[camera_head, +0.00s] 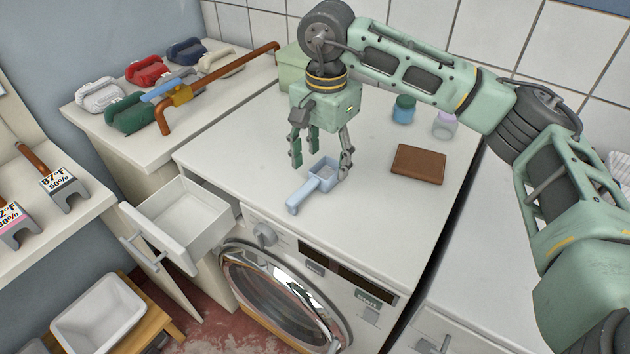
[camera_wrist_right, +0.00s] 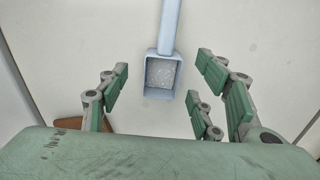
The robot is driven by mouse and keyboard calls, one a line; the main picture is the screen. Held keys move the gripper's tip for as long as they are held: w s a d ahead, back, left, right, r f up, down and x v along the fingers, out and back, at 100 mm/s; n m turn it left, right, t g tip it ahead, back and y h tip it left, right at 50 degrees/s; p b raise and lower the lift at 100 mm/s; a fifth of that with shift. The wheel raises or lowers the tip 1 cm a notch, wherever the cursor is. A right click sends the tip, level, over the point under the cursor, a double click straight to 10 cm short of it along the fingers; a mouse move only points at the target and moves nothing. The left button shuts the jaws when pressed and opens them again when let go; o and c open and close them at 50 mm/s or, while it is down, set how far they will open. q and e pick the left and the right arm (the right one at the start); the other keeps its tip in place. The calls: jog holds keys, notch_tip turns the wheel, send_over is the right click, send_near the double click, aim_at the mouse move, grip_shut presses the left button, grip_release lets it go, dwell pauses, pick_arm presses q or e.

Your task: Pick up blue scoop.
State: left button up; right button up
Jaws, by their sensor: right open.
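The blue scoop (camera_head: 314,183) lies on the white top of the washing machine (camera_head: 250,150). Its square cup holds a pale grainy content, and its handle points toward the machine's front edge. My right gripper (camera_head: 320,160) is open above the scoop, with its fingers pointing down around the cup. In the right wrist view the scoop (camera_wrist_right: 163,70) shows between the open fingers (camera_wrist_right: 165,95), its handle running to the top of the picture. I see no gap closed on it. My left gripper is not in view.
A brown block (camera_head: 418,164) lies right of the scoop, with a blue-green jar (camera_head: 404,110) and a purple-white jar (camera_head: 444,125) behind. A green box (camera_head: 292,68) stands at the back. An open drawer (camera_head: 180,219) juts out front left.

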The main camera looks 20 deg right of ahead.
aim_at(324, 172)
jog(key=f, duration=0.3)
jog(key=f+p, duration=0.1)
jog(key=shift+w+d+f, duration=0.15)
jog(key=shift+w+f, duration=0.1)
jog(key=shift+w, duration=0.1)
jog(key=shift+c, duration=0.3)
jog(key=c, duration=1.2)
